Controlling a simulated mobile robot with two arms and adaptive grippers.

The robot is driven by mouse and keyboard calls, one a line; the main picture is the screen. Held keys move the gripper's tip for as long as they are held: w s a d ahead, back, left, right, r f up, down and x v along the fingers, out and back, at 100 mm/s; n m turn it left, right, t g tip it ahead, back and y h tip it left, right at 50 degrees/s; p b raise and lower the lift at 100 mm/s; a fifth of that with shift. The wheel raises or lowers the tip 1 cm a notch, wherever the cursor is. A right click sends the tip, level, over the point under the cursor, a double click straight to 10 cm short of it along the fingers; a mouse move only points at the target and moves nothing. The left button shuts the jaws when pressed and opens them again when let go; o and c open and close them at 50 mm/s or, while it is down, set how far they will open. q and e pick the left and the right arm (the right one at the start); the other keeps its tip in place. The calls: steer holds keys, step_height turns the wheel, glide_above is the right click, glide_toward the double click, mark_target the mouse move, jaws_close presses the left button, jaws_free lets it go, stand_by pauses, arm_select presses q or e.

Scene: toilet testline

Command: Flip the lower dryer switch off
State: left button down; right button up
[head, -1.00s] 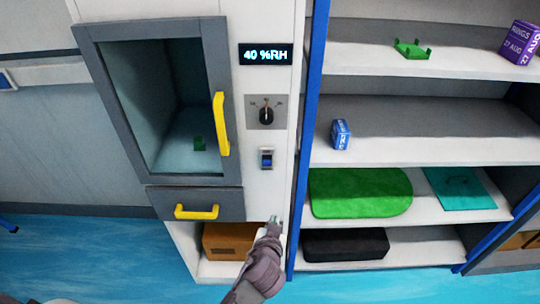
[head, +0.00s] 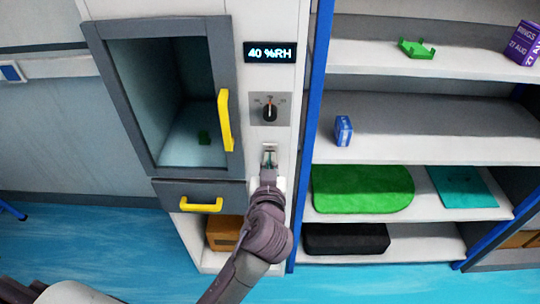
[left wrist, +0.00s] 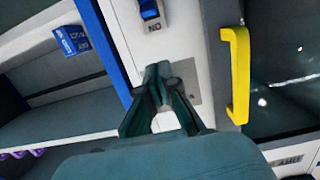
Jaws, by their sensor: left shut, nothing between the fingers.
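The dryer's lower switch is a blue rocker (left wrist: 150,10) on the pale dryer panel, with lettering beside it, at the top of the left wrist view. In the head view my left gripper (head: 269,161) stands in front of the switch plate (head: 268,147) and hides the rocker. In the left wrist view my left gripper (left wrist: 158,72) is shut and empty, its tips below the rocker in the picture. I cannot tell whether the tips touch the panel. My right gripper is not in view.
Above the switch are a dial (head: 269,112) and a humidity display (head: 270,52). The dryer's yellow door handle (head: 225,120) sticks out to the left. A blue post (head: 313,130) and shelves with a blue box (head: 343,130) and green mat (head: 362,188) are to the right.

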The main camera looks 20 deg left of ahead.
mark_target(270, 135)
arm_select(q)
steer(key=p+x, duration=0.2)
steer(key=x, duration=0.6)
steer(key=shift+w+a, duration=0.25)
steer(key=shift+w, duration=0.1)
steer(key=f, duration=0.1)
steer(key=s, duration=0.1)
steer(key=f, duration=0.1)
steer(key=shift+s+d+f+p, duration=0.2)
steer(key=shift+d+f+p, duration=0.05)
steer(key=shift+f+p, duration=0.05)
steer(key=shift+s+f, duration=0.4)
steer(key=shift+d+f, duration=0.1)
steer(key=shift+f, duration=0.05)
steer(key=shift+w, duration=0.1)
